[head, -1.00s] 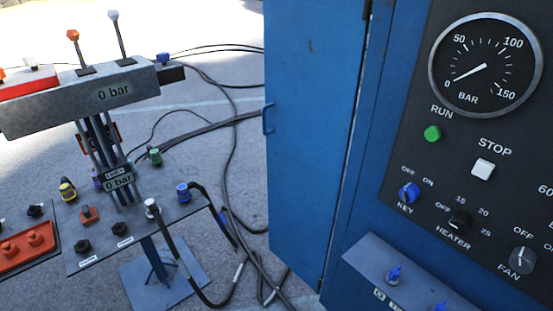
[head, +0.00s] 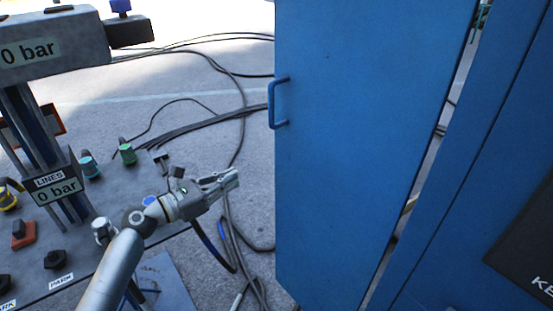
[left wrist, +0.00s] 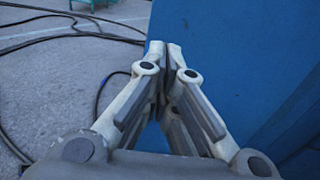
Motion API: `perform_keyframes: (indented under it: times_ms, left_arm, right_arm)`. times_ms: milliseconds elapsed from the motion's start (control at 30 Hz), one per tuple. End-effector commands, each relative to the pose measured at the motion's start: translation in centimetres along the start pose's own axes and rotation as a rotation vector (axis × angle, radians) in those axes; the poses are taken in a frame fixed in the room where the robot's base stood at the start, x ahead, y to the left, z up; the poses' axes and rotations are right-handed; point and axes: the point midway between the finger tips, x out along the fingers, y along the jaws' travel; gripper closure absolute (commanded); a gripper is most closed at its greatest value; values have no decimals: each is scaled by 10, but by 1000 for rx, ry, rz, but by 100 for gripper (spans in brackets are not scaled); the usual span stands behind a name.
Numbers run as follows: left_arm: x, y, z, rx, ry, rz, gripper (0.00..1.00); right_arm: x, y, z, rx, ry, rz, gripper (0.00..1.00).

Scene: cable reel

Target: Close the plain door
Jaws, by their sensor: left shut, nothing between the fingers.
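The plain blue door (head: 350,130) stands open in the middle of the head view, with a gap along its right side towards the blue cabinet (head: 450,190). Its blue handle (head: 282,103) is on the door's left edge. My left gripper (head: 234,177) is shut and empty, left of the door and below the handle. In the left wrist view my left gripper (left wrist: 167,52) points towards the blue door (left wrist: 230,60), which fills the upper right. I cannot tell whether the fingertips touch it. My right gripper is not in view.
A control stand with a "0 bar" display (head: 30,52) and a panel of knobs (head: 85,215) stands on the left, close to my left arm. Black cables (head: 200,125) run over the grey floor behind. Open floor shows between stand and door.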

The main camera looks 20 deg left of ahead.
Motion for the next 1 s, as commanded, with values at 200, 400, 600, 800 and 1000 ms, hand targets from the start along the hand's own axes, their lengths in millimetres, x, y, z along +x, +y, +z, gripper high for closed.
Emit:
perform_keyframes:
  times_ms: [200,400,600,800,1000]
  left_arm:
    - [32,0,2,-1,-3,0,100]
    - [76,0,1,0,-2,0,100]
    - [113,0,-1,1,0,1,100]
    - [133,1,-1,1,1,2,100]
    - [137,1,0,2,1,3,100]
  right_arm:
    - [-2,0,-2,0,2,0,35]
    - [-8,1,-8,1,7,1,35]
    - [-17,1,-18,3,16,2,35]
    - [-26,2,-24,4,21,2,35]
    - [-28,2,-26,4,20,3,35]
